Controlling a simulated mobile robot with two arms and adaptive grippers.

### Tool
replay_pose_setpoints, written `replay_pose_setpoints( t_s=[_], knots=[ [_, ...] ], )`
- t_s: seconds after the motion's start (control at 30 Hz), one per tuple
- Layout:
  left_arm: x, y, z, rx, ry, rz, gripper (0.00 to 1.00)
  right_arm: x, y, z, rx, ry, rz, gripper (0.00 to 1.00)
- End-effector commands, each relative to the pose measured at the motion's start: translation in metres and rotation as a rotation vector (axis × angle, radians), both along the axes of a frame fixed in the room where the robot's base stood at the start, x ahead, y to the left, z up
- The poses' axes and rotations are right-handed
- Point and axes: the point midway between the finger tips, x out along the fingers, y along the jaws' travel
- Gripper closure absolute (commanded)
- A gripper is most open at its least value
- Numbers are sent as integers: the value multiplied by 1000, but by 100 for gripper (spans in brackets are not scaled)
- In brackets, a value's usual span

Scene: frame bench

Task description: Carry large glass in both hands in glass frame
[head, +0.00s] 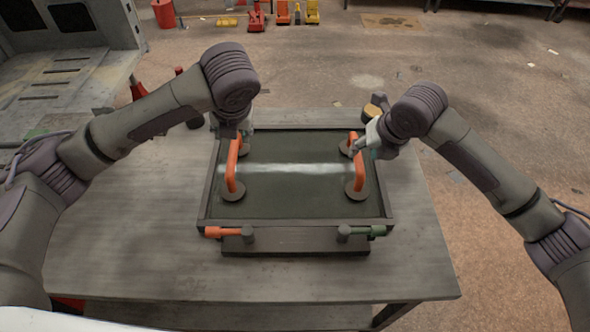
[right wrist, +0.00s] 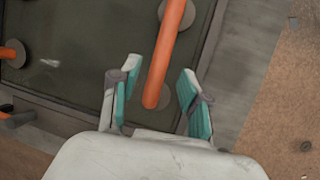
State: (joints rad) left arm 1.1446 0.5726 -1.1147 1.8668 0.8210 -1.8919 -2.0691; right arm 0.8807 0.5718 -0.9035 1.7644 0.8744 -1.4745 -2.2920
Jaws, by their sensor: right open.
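The large glass (head: 290,195) is a dark greenish pane with a pale streak of reflection, lying flat within the rim of the frame (head: 303,223) on the bench. Two orange suction handles stand on it, a left handle (head: 233,166) and a right handle (head: 356,165), each on round grey pads. My right gripper (head: 359,149) is at the far part of the right handle. In the right wrist view its teal-padded fingers (right wrist: 157,84) are open, with the orange handle (right wrist: 167,55) between them. My left gripper (head: 245,131) is at the left handle's far end, its fingers mostly hidden by my arm.
The grey bench (head: 140,220) has bare room left of the frame. A grey machine (head: 70,75) stands at the back left. Tools (head: 284,12) lie on the floor behind.

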Motion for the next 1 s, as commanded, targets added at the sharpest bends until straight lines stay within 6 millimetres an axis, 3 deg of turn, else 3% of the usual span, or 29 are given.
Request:
replay_pose_setpoints(
  t_s=[0.1,0.33,1.0],
  knots=[
    [0,0,0,0,0,0,54,-9,-6,25,-1,-4,1,54],
    [0,0,0,0,0,0,54,-21,-13,54,-1,-2,-1,54],
    [0,0,0,0,0,-1,54,-25,-14,60,0,1,-1,54]
  ],
)
